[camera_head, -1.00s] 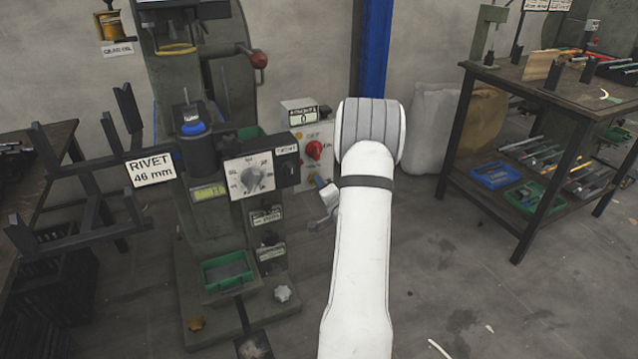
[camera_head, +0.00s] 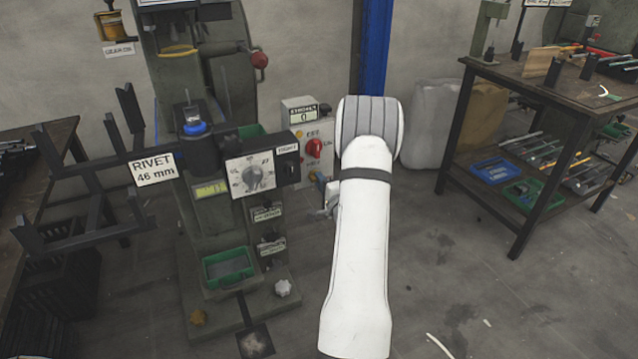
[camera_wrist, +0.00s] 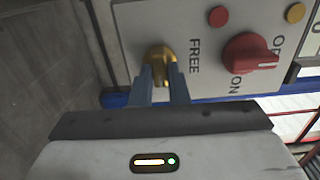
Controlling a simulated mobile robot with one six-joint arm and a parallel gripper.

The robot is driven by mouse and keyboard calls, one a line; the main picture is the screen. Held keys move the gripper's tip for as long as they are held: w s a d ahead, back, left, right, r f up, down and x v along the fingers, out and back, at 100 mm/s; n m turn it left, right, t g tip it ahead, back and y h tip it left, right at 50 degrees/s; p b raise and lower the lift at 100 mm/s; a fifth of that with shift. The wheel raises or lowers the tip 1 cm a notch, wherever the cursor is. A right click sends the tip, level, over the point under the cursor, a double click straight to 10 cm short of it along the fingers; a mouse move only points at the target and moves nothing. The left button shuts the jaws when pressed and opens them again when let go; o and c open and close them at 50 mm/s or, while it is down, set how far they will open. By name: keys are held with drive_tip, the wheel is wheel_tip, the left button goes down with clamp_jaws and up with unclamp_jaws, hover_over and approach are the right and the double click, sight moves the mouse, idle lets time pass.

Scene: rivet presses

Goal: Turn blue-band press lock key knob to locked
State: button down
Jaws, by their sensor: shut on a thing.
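The brass lock key knob (camera_wrist: 160,60) sits on the pale control box face in the wrist view, beside the printed word FREE. My gripper (camera_wrist: 161,82) has its two blue-grey fingers on either side of the knob and is shut on it. The fingertips cover part of the knob, and its exact turn angle is hard to tell. In the head view the control box (camera_head: 296,112) stands right of the press (camera_head: 205,220), which has a blue band (camera_head: 195,128). My arm mostly hides the gripper there.
A red rotary switch (camera_wrist: 250,53) marked ON sits close to the knob, with a red button (camera_wrist: 218,16) and a brass-coloured button (camera_wrist: 295,13) nearby. A dial panel (camera_head: 250,175) is on the press. A worktable (camera_head: 560,90) stands at right, with open floor between.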

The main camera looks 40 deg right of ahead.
drive_tip(key=shift+w+r, duration=0.1)
drive_tip(key=c, duration=1.4)
unclamp_jaws()
drive_tip(key=p+v, duration=0.1)
drive_tip(key=v, duration=0.6)
drive_tip(key=shift+s+a, duration=0.15)
drive_tip(key=shift+s, duration=0.25)
drive_tip(key=shift+s, duration=0.1)
